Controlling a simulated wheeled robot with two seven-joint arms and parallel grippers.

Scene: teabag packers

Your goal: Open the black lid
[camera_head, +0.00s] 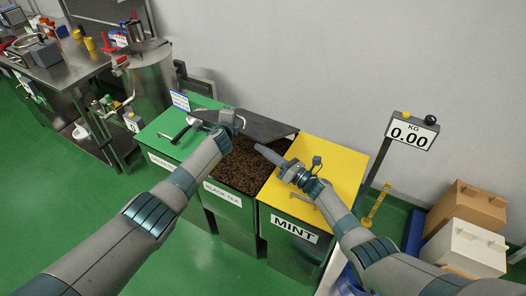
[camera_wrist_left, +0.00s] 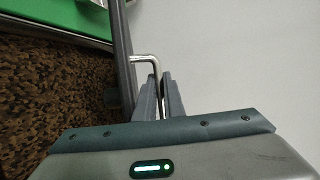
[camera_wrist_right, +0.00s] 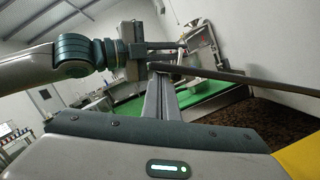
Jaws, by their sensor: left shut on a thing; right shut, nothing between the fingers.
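The black lid (camera_head: 264,126) is raised over the middle bin labelled BLACK TEA (camera_head: 222,194), and dark loose tea shows below it. My left gripper (camera_head: 233,117) is shut on the lid's metal handle, seen in the left wrist view (camera_wrist_left: 147,58); the lid (camera_wrist_left: 123,45) is nearly edge-on there. My right gripper (camera_head: 260,149) is shut and empty, over the tea in front of the lid. In the right wrist view its fingertips (camera_wrist_right: 161,72) are close to the edge-on lid (camera_wrist_right: 225,79); I cannot tell whether they touch.
A green-lidded bin (camera_head: 160,138) stands left and a yellow-lidded MINT bin (camera_head: 335,163) right, both closed. A scale display (camera_head: 409,133) reads 0.00. The wall is close behind the bins.

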